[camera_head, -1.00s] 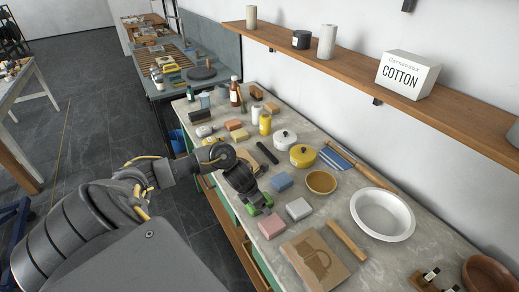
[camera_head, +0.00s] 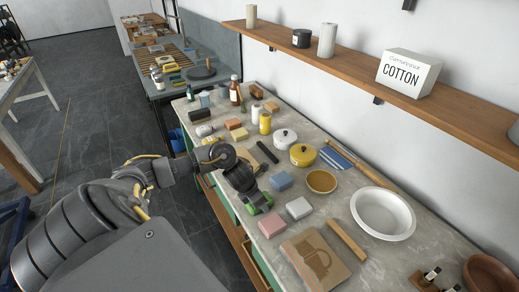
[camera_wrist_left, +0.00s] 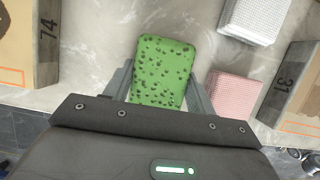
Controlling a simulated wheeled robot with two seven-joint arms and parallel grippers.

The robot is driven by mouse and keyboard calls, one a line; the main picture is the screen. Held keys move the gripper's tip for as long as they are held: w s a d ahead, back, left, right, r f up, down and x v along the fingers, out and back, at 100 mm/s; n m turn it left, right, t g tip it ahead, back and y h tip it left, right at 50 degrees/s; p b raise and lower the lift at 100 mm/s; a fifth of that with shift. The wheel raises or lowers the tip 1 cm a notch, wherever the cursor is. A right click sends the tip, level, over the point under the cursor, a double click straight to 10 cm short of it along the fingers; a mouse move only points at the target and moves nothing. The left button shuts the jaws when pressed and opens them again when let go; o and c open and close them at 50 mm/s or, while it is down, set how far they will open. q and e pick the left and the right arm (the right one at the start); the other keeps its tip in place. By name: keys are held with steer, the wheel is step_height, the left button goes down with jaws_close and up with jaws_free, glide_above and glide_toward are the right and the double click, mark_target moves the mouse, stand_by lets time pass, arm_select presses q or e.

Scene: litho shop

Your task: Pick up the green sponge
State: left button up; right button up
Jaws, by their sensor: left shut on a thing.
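The green sponge (camera_wrist_left: 160,75) is a rounded block with dark pits. In the left wrist view it sits between the two fingers of my left gripper (camera_wrist_left: 157,90), which is shut on it. In the head view my left gripper (camera_head: 257,204) is at the near edge of the counter, and the sponge (camera_head: 266,206) shows only in part around the fingers. I cannot tell whether the sponge still touches the counter. My right gripper is in neither view.
A pink sponge (camera_head: 271,225) and a pale grey sponge (camera_head: 299,208) lie just right of the gripper, and a blue sponge (camera_head: 281,181) behind it. A printed brown board (camera_head: 318,262), a yellow-ochre bowl (camera_head: 321,182) and a white basin (camera_head: 383,213) stand further right.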

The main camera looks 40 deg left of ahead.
arm_select(q)
steer(key=shift+r, duration=0.4)
step_height(320, 180, up, 3)
steer(key=shift+w+f+b, duration=0.1)
steer(key=shift+f+b, duration=0.05)
steer(key=shift+b, duration=0.4)
steer(key=s+a+r, duration=0.1)
steer(key=s+a+r+b, duration=0.1)
steer(key=r, duration=0.1)
steer(key=s+a+r, duration=0.1)
steer(key=s+r, duration=0.1)
steer(key=shift+s+r, duration=0.1)
steer(key=shift+r, duration=0.05)
steer(key=s+a+r+b, duration=0.4)
steer(key=s+b, duration=0.2)
steer(key=s, duration=0.1)
steer(key=shift+s+a+r, duration=0.2)
steer(key=shift+s+a, duration=0.15)
